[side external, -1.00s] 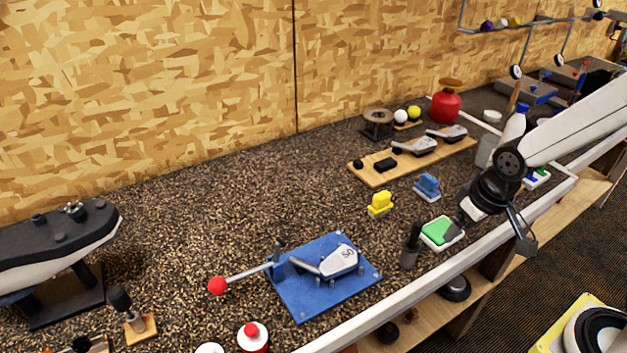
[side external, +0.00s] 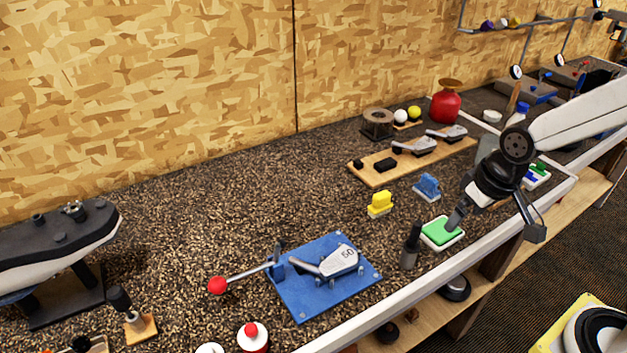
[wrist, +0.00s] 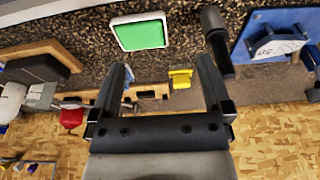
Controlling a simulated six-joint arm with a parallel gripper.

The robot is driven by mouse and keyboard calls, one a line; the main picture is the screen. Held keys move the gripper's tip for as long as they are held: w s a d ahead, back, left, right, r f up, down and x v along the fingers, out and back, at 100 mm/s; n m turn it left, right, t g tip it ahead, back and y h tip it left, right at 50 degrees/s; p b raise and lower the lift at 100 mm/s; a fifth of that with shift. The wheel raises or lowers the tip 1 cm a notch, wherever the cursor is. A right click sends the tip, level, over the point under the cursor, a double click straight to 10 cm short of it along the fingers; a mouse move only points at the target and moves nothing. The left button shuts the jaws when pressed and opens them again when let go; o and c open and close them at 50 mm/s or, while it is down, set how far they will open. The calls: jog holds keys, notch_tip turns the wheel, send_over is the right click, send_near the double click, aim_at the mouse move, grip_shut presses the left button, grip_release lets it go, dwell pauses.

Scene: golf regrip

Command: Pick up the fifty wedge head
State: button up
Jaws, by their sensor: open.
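The fifty wedge head (side external: 340,261) is a silver club head marked 50. It lies on a blue plate (side external: 306,301) with a red-knobbed lever (side external: 217,285) at its left. The wedge head also shows at the upper right of the wrist view (wrist: 275,46). My gripper (side external: 492,222) is open and empty, to the right of the blue plate in the side view, near the green-topped pad (side external: 441,232). In the wrist view its two fingers (wrist: 165,80) are spread wide with nothing between the tips.
A dark upright handle (side external: 410,248) stands between my gripper and the blue plate. A yellow block (side external: 380,204) and a blue block (side external: 427,187) stand behind. A wooden board (side external: 370,178) holds more club heads. A white rail (side external: 400,306) edges the bench front.

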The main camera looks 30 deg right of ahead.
jog(key=w+v, duration=0.1)
jog(key=v, duration=0.3)
jog(key=m+g+y, duration=0.3)
jog(key=m+y, duration=0.2)
jog(key=m, duration=1.3)
send_over(344, 256)
jog(key=d, duration=0.4)
jog(key=f, duration=0.5)
jog(key=shift+a, duration=0.25)
jog(key=shift+a+f+h, duration=0.15)
jog(key=shift+a+f, duration=0.1)
jog(key=shift+f, duration=0.35)
jog(key=shift+a+f+h, duration=0.15)
jog(key=shift+a+f, duration=0.1)
jog(key=shift+f, duration=0.4)
jog(key=shift+x, duration=2.55)
jog(key=shift+w, duration=0.1)
jog(key=c, duration=1.2)
